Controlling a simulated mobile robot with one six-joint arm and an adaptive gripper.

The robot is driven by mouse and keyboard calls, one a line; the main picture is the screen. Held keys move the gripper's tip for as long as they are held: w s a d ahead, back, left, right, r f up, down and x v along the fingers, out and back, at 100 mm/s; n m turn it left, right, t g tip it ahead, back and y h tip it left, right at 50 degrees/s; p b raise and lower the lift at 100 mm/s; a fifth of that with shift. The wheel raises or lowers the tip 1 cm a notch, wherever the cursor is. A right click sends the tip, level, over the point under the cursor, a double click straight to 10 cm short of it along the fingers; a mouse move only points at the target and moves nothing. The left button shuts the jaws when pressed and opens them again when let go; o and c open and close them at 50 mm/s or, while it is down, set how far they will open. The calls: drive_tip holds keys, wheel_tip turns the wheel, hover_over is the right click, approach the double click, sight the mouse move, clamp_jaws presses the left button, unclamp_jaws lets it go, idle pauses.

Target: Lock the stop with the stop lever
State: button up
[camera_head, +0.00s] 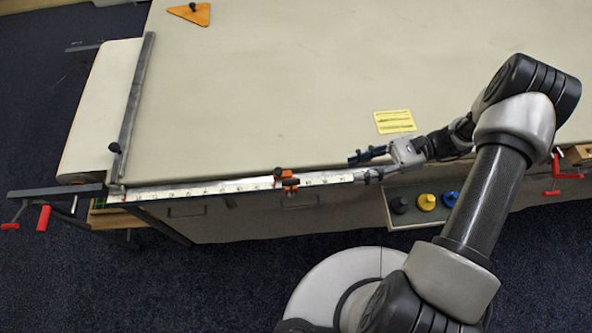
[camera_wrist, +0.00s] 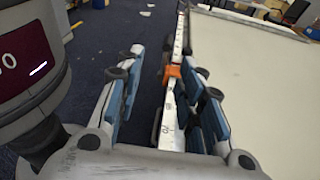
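The orange stop (camera_head: 288,180) sits on the white ruler rail (camera_head: 215,189) along the table's front edge. It also shows in the wrist view (camera_wrist: 172,71), ahead between my fingers. A small dark and orange upright piece (camera_head: 277,172) stands at the stop's left side; I cannot tell whether this is the lever or whether it is locked. My gripper (camera_head: 361,167) is open and empty at the front edge, to the right of the stop and apart from it. In the wrist view my gripper's blue-padded fingers (camera_wrist: 165,60) are spread on either side of the rail.
The cloth table (camera_head: 300,80) is mostly clear, with a yellow note (camera_head: 395,121) and an orange triangle (camera_head: 189,13). A grey bar (camera_head: 136,100) crosses its left end. A tray (camera_head: 403,217) with coloured knobs is below the edge. Red-handled clamps (camera_head: 44,218) stick out at left.

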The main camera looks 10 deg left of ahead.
sight(293, 183)
wheel_tip(293, 183, down, 4)
drive_tip(key=m+t+y, duration=0.1)
drive_tip(key=m+y, duration=0.2)
drive_tip(key=x, duration=1.1)
drive_tip(key=f+p+x, duration=0.1)
drive_tip(key=x, duration=0.5)
drive_tip(key=shift+s+a, duration=0.1)
drive_tip(key=shift+a, duration=0.2)
drive_tip(key=shift+c, duration=0.5)
clamp_jaws()
